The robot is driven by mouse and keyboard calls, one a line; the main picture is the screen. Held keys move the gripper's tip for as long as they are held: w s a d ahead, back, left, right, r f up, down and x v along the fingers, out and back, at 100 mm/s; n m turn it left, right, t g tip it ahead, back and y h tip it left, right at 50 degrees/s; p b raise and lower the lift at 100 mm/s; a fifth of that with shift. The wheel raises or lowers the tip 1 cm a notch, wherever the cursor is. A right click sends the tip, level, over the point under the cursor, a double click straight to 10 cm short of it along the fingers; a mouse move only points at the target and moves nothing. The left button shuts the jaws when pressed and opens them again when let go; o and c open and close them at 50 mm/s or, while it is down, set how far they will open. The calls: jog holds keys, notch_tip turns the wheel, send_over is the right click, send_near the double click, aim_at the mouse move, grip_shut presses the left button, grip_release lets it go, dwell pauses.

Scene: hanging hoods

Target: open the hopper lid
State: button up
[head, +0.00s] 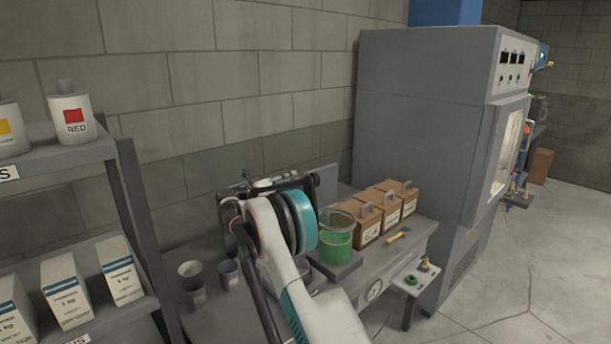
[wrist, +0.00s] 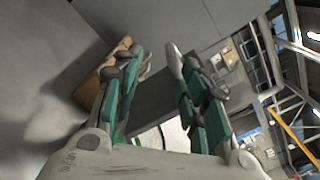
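I cannot surely pick out the hopper or its lid in either view. A tall grey cabinet machine (head: 425,120) with a control panel and a glazed door stands at the right of the bench in the head view. My gripper (wrist: 157,55) is open, with two green and grey fingers spread apart and nothing visible between the tips. In the wrist view, a grey surface (wrist: 165,98) and a brown box (wrist: 92,88) show beyond the fingers. In the head view, my arm reaches over the bench and hides the fingers and part of the bench behind it.
The bench (head: 420,238) holds brown boxes with handles (head: 369,228), a green container (head: 336,247), a yellow-handled tool (head: 398,236) and small cups (head: 190,270). A shelf (head: 85,150) with jars and cartons stands at left.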

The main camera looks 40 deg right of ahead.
jog(key=a, duration=0.2)
jog(key=shift+s+a+r, duration=0.15)
jog(key=shift+a+r, duration=0.2)
jog(key=shift+r, duration=0.05)
jog(key=shift+d, duration=0.25)
jog(key=shift+r, duration=0.1)
